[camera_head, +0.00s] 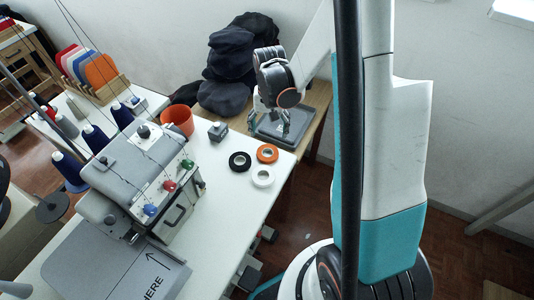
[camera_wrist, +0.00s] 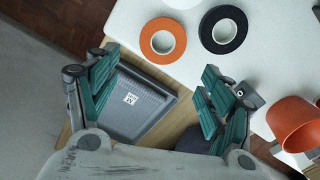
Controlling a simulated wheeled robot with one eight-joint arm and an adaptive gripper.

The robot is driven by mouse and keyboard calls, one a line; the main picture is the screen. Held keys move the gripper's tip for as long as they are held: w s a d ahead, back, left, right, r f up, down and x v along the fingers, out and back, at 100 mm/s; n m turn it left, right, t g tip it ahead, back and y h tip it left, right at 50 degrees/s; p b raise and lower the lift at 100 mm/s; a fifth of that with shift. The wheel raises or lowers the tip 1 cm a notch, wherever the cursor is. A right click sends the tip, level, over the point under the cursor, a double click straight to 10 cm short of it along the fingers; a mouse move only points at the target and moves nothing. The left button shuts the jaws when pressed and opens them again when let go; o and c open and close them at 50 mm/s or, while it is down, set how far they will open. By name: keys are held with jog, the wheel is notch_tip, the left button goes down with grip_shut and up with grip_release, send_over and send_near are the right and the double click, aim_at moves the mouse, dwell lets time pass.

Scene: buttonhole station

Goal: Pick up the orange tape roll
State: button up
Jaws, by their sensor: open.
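The orange tape roll (camera_head: 275,151) lies flat on the white table near its right edge, beside a black roll and behind a white roll. In the wrist view, the orange roll (camera_wrist: 148,40) lies beyond my fingertips, at the top centre. My gripper (camera_head: 270,122) is over the grey tray, behind the roll and apart from it. In the wrist view my gripper (camera_wrist: 155,78) has its teal fingers spread wide, with nothing held between them. The whole ring of the roll shows in both views.
The black roll (camera_head: 232,160) and white roll (camera_head: 254,177) lie close by. The grey tray (camera_head: 288,140) sits on a wooden surface below my gripper. An orange cup (camera_head: 177,122), a small grey object (camera_head: 218,132) and the sewing machine (camera_head: 140,165) stand to the left.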

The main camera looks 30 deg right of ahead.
jog(key=b, duration=0.2)
send_over(268, 156)
jog(key=f, duration=0.6)
jog(key=shift+w+d, duration=0.25)
jog(key=shift+s+a+f+b, duration=0.15)
jog(key=shift+f+b, duration=0.4)
jog(key=shift+f, duration=0.75)
jog(key=shift+w+a+f+b, duration=0.1)
jog(key=shift+f+b, duration=0.4)
jog(key=shift+f, duration=0.75)
jog(key=shift+s, duration=0.1)
jog(key=c, duration=0.7)
